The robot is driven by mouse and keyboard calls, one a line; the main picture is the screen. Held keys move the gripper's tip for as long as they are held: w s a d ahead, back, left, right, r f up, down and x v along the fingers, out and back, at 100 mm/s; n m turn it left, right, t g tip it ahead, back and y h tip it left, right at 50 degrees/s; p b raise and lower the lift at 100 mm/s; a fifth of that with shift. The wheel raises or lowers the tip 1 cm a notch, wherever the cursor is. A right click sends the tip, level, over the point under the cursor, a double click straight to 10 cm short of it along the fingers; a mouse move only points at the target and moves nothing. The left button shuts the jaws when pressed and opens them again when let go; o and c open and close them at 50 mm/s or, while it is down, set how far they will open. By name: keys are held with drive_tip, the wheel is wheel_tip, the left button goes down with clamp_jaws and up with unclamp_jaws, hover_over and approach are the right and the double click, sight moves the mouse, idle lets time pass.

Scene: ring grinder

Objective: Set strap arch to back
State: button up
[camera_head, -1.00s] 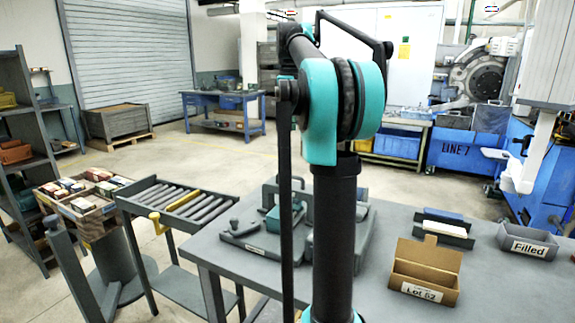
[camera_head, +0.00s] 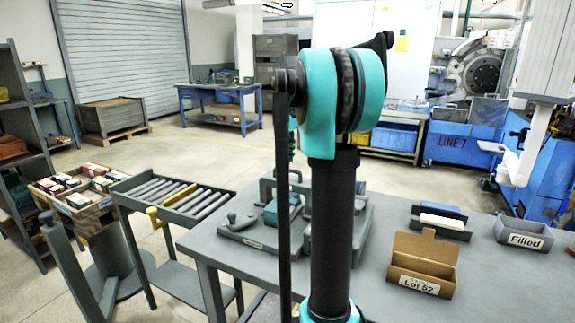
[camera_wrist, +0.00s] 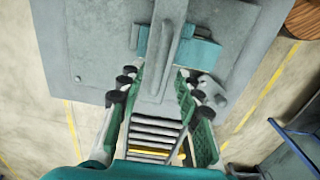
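The grey strap arch (camera_head: 267,186) stands over a teal block (camera_head: 284,208) on a grey fixture plate (camera_head: 243,236) on the table, partly hidden behind my arm. In the wrist view, a long grey bar that looks like the arch (camera_wrist: 167,38) runs up the picture from between my fingers, with the teal block (camera_wrist: 203,53) showing on both sides of it. My gripper (camera_wrist: 163,80) is open, its green fingers spread apart. It is above the fixture; I cannot tell how far. In the head view my arm hides the gripper.
A Lot 52 cardboard box (camera_head: 422,262), a rack with white and blue pieces (camera_head: 440,222) and a grey Filled bin (camera_head: 524,236) occupy the table's right side. A roller stand (camera_head: 172,193) is at the left, beside a box of parts (camera_head: 85,195).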

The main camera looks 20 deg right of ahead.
drive_tip(key=shift+f, duration=1.3)
drive_tip(key=shift+c, duration=0.2)
clamp_jaws()
